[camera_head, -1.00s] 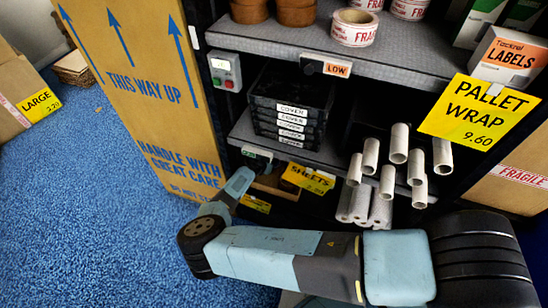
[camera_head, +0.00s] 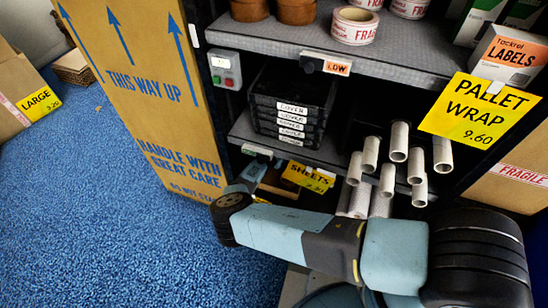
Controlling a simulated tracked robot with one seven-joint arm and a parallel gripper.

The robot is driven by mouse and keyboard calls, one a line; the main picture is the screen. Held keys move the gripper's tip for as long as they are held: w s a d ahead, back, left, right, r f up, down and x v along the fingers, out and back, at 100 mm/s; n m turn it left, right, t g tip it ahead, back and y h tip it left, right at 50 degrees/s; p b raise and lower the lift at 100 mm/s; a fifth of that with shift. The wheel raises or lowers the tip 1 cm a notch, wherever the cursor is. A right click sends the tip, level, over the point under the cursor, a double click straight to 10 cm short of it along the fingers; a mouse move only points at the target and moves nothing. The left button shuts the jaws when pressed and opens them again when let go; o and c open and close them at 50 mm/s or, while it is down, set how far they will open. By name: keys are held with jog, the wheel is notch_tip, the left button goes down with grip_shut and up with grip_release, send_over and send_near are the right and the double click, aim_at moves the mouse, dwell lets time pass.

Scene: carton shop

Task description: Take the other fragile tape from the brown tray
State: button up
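A white fragile tape roll (camera_head: 354,27) with red lettering lies on the grey upper shelf, near its front edge. A second fragile tape (camera_head: 410,7) stands behind it to the right, and part of another shows at the top edge. I cannot make out a brown tray. A brown object (camera_head: 275,184) sits low in the rack behind the yellow SHEETS label, mostly hidden. My arm reaches from the lower right towards the lower shelf, its far link rising left of that label. My gripper does not show.
Brown tape rolls (camera_head: 297,11) stand on the upper shelf (camera_head: 272,38). Black stacked trays (camera_head: 290,105) and pale tubes (camera_head: 399,142) fill the lower rack. A tall carton (camera_head: 140,85) flanks the rack on the left. The blue floor (camera_head: 90,210) at left is clear.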

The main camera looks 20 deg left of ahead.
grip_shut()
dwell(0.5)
